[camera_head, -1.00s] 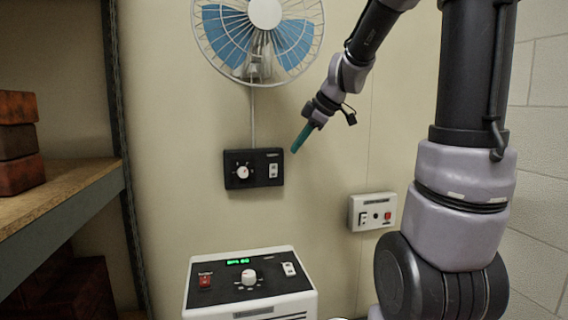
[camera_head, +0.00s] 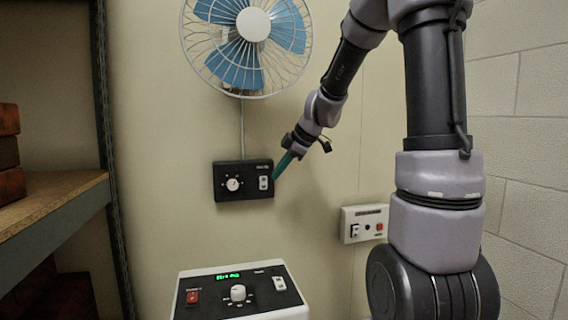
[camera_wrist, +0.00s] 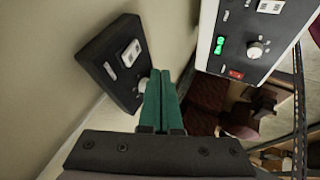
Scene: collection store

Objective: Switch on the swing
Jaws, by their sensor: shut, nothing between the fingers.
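A black control box (camera_head: 243,181) is mounted on the wall under the fan (camera_head: 247,40), joined to it by a cord. It has a round white knob (camera_head: 233,184) on its left and a white rocker switch (camera_head: 263,182) on its right; the small label is unreadable. My gripper (camera_head: 277,174) has green fingers, shut and empty, with tips at the box's right edge near the rocker. Contact cannot be told. In the wrist view the fingers (camera_wrist: 161,82) point past the box (camera_wrist: 112,62), whose rocker (camera_wrist: 132,52) shows; the fingers partly hide the knob.
A white machine (camera_head: 240,291) with green display, knob, red switch and white rocker stands below. A shelf (camera_head: 50,205) with reddish blocks is at left. Wall between is clear.

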